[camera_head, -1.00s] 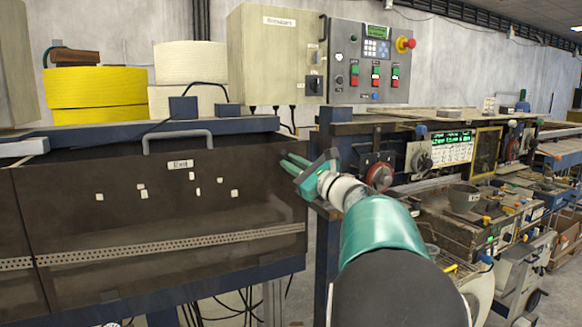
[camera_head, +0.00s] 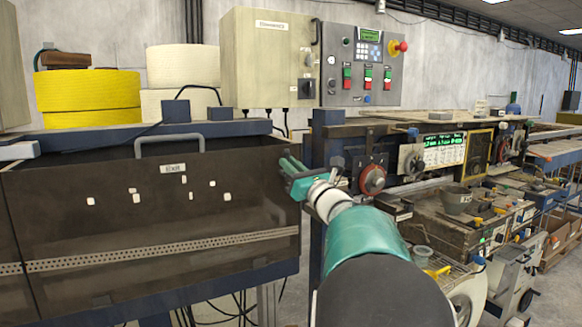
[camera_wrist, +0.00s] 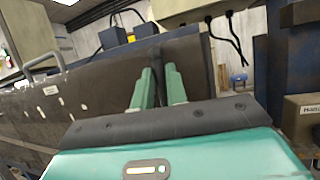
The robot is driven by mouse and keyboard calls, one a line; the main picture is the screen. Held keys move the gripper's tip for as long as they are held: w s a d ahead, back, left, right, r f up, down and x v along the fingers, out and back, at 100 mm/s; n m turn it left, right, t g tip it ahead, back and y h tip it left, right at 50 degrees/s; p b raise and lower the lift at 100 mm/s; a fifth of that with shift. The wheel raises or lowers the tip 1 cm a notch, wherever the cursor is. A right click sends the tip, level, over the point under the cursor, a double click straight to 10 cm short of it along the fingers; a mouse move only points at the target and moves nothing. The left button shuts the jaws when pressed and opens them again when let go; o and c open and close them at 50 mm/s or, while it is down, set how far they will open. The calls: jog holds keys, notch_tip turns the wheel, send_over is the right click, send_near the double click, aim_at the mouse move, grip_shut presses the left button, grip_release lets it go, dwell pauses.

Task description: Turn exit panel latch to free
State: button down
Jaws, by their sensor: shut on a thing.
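The dark exit panel (camera_head: 240,210) stands upright at the left, with an "Exit" label (camera_head: 173,168) and a grey bar handle (camera_head: 170,140) at its top. My gripper (camera_head: 284,163) is at the panel's upper right corner. In the wrist view its two green fingers (camera_wrist: 160,75) stand close together on either side of a narrow dark part at the panel's right end. I take this part for the latch; the fingers hide most of it, so its turn angle cannot be told. The panel (camera_wrist: 85,98) also shows there, left of the fingers.
A control box with switches and a red knob (camera_head: 362,65) stands behind. Right of my gripper is a machine with a red-rimmed dial (camera_head: 372,179). Yellow rolls (camera_head: 88,90) sit behind the panel. A gap with cables lies below and right of the panel.

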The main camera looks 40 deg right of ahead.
jog(key=shift+f, duration=0.1)
jog(key=c, duration=1.4)
grip_release()
jog(key=shift+d, duration=0.1)
jog(key=v, duration=1.3)
jog(key=shift+s, duration=0.4)
